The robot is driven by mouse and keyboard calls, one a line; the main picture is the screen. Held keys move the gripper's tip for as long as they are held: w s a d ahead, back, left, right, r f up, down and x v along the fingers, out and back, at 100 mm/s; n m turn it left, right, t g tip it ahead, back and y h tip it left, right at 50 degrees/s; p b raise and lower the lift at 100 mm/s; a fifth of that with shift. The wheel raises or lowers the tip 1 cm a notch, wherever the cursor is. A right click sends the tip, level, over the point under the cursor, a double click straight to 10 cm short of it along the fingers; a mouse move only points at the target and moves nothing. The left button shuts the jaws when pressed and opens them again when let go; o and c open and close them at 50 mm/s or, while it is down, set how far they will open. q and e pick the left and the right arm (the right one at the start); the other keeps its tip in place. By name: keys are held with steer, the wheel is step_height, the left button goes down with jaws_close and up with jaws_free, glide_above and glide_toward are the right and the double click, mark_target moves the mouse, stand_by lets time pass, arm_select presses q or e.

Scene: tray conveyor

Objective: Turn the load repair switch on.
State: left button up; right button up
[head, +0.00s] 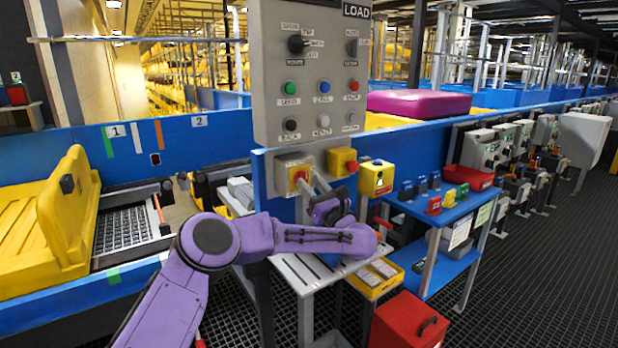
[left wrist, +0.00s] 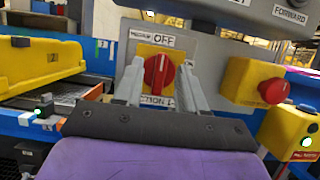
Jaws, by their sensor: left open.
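The load repair switch is a red rotary knob (left wrist: 159,73) on a yellow plate, on a grey box below the LOAD panel (head: 270,90). Its handle stands roughly upright, below the word OFF; the lower label is partly hidden. The switch also shows in the head view (head: 299,174). My left gripper (head: 313,180) points at the switch from the front. In the left wrist view its fingers (left wrist: 160,66) are open, one on each side of the knob, with visible gaps. I cannot tell how deep they reach. My right gripper is not in view.
A red push button (left wrist: 272,90) on a yellow box is just right of the switch. A yellow button box (head: 376,178) stands further right. Above hangs the panel with its dials and buttons. A blue shelf (head: 440,205) and a red toolbox (head: 408,322) are at lower right.

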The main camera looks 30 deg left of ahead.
arm_select(q)
steer(key=shift+x, duration=0.9)
steer(key=shift+w, duration=0.1)
jaws_close()
